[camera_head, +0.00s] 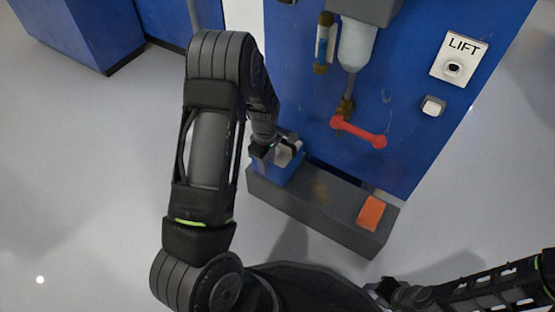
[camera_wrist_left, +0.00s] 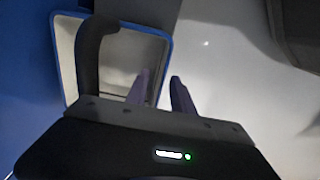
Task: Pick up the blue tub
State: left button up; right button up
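The blue tub (camera_head: 287,172) stands on the left end of a dark grey ledge, partly hidden by my left arm. My left gripper (camera_head: 272,151) is at the tub. In the wrist view the two purple fingers of this gripper (camera_wrist_left: 160,78) are apart, one inside the tub and one outside, with the right wall between them. A gap shows between them. My right arm is at the lower right of the head view; its finger state is unclear.
The grey ledge (camera_head: 325,211) carries an orange block (camera_head: 371,213) at its right end. Above it, a blue panel (camera_head: 420,120) holds a red-handled valve (camera_head: 358,132), a filter bowl (camera_head: 357,45) and a LIFT switch (camera_head: 459,58). Open pale floor lies left.

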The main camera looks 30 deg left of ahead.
pick_arm(q)
jog(key=shift+c, duration=0.2)
grip_shut()
dwell(0.3)
dwell(1.1)
